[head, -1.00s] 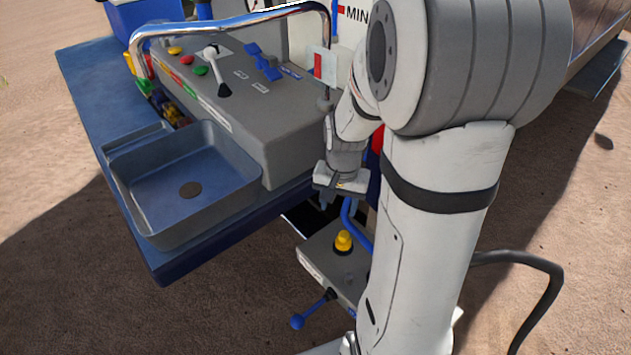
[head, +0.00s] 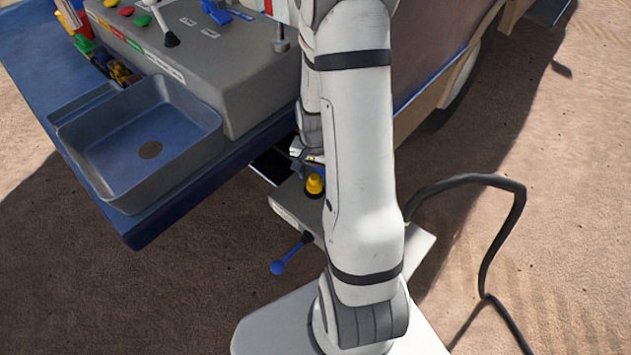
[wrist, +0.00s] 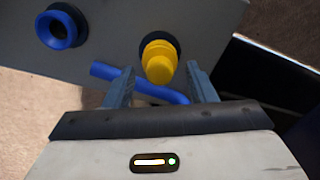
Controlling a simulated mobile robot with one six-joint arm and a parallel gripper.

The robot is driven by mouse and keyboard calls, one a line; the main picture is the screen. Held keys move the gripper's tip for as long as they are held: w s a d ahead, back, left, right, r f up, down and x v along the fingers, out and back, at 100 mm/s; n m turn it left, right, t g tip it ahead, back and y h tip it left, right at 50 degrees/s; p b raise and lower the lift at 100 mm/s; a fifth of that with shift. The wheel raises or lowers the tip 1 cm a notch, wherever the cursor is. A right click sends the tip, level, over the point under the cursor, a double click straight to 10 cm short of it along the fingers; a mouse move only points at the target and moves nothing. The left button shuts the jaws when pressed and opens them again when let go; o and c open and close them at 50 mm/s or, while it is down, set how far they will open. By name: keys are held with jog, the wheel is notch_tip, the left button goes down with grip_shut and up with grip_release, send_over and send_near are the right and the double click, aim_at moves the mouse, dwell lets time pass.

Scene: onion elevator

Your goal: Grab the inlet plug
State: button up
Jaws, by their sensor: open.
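The inlet plug is most likely the yellow stepped plug (wrist: 160,62), seated upright in a dark ring on a grey box; the frames show no label on it. In the head view the yellow plug (head: 315,184) stands on the box's top, partly beside my arm. My gripper (wrist: 160,82) is open in the wrist view, with one finger on each side of the yellow plug's lower part in the picture. I cannot tell whether the fingers touch it. In the head view my gripper (head: 308,160) is just behind the plug, mostly hidden by my arm.
A blue-ringed port (wrist: 60,28) is on the same grey box. A blue bar (wrist: 135,83) crosses beneath the plug. A blue-knobbed lever (head: 283,263) sticks out of the box. The blue bench with a basin (head: 150,150) is at left; a black hose (head: 475,182) is at right.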

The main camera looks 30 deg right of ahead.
jog(key=shift+c, duration=0.4)
jog(key=c, duration=1)
